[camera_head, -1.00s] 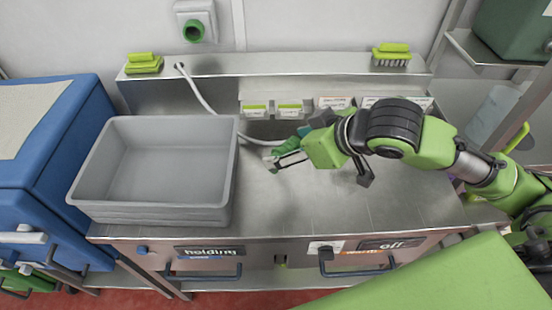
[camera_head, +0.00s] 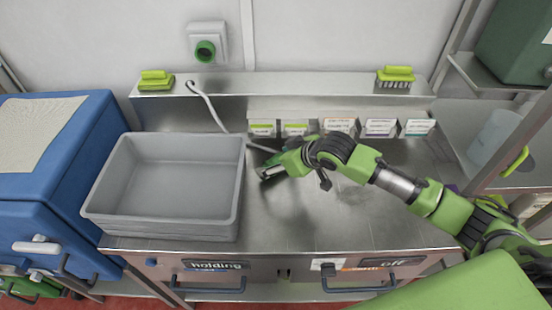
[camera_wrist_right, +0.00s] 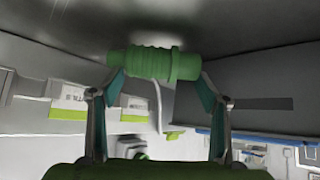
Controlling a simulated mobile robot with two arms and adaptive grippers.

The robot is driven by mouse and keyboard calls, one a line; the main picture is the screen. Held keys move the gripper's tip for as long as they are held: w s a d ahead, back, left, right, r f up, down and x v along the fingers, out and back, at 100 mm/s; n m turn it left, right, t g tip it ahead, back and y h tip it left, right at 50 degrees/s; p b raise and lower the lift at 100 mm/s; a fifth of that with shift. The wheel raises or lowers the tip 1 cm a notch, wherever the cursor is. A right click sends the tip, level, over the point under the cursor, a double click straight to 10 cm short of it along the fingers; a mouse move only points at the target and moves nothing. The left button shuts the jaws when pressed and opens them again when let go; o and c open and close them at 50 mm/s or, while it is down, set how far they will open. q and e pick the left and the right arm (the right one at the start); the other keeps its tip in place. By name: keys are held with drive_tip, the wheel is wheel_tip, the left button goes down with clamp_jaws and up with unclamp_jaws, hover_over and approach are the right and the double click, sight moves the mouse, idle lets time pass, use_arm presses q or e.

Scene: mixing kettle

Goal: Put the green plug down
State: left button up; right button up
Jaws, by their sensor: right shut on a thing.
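The green plug (camera_wrist_right: 155,64) is a ribbed cylinder. In the right wrist view it lies crosswise between the two fingertips of my right gripper (camera_wrist_right: 160,78), which is shut on it. In the head view my right gripper (camera_head: 269,170) is low over the steel worktop (camera_head: 290,222), just right of the grey tub. There the plug is mostly hidden by the gripper. I cannot tell whether the plug touches the worktop. My left gripper is not in view.
The grey tub (camera_head: 110,213) fills the worktop's left part. Small labelled boxes (camera_head: 339,126) stand along the back. Two green brushes (camera_head: 155,82) (camera_head: 396,74) rest on the shelf. The worktop's front middle is clear.

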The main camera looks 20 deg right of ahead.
drive_tip(key=shift+f, duration=0.25)
drive_tip(key=shift+f, duration=0.15)
drive_tip(key=o, duration=1.6)
drive_tip(key=shift+r, duration=0.2)
drive_tip(key=b+v, duration=0.1)
drive_tip(key=v, duration=1.1)
drive_tip(key=shift+b, duration=0.3)
